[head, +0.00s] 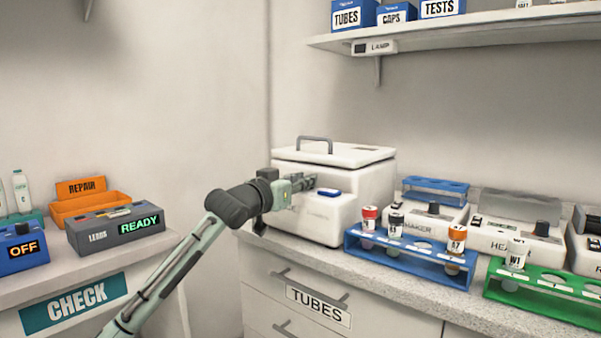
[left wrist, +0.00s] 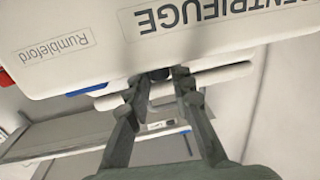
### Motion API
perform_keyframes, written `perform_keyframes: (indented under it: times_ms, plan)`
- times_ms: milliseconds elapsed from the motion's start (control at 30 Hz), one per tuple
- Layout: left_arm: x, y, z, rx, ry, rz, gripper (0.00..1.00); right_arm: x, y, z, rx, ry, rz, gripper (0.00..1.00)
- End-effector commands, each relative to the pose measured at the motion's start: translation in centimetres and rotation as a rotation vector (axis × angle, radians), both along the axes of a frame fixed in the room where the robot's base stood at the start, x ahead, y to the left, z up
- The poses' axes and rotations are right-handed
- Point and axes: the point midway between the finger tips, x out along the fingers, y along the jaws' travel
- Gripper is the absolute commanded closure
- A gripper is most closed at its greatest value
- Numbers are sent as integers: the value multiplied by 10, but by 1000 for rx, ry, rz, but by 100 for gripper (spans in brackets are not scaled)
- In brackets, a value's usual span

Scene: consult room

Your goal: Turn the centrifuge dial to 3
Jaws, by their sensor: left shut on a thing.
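The white centrifuge (head: 332,222) stands on the counter in the corner, its lid down and a grey handle on top. Its front fills the top of the left wrist view, with its name label (left wrist: 225,12) upside down. My left gripper (head: 307,183) is at the centrifuge's front, left of a blue part (head: 329,192). In the left wrist view my left fingers (left wrist: 162,82) are shut on a small dark piece (left wrist: 160,73), apparently the dial. The gripper hides the dial in the head view. I cannot read its setting. My right gripper is not in view.
A blue rack (head: 400,250) with several capped tubes stands right of the centrifuge, with a green rack (head: 545,297) farther right. More white devices (head: 515,237) stand behind them. A shelf (head: 450,38) hangs above. At left are an orange tray (head: 90,205) and a READY box (head: 115,228).

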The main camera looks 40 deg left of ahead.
Motion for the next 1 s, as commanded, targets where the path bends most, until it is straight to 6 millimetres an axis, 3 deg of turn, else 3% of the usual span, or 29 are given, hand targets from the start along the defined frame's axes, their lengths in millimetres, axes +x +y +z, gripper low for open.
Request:
perform_keyframes:
  times_ms: [333, 700, 1000]
  plan:
    - [3, -12, -1, -11, 1, 296, 100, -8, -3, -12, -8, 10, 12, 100]
    - [6, -15, -3, -4, 5, 559, 100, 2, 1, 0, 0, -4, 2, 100]
    - [7, -16, -3, 0, 6, 656, 100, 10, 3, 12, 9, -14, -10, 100]
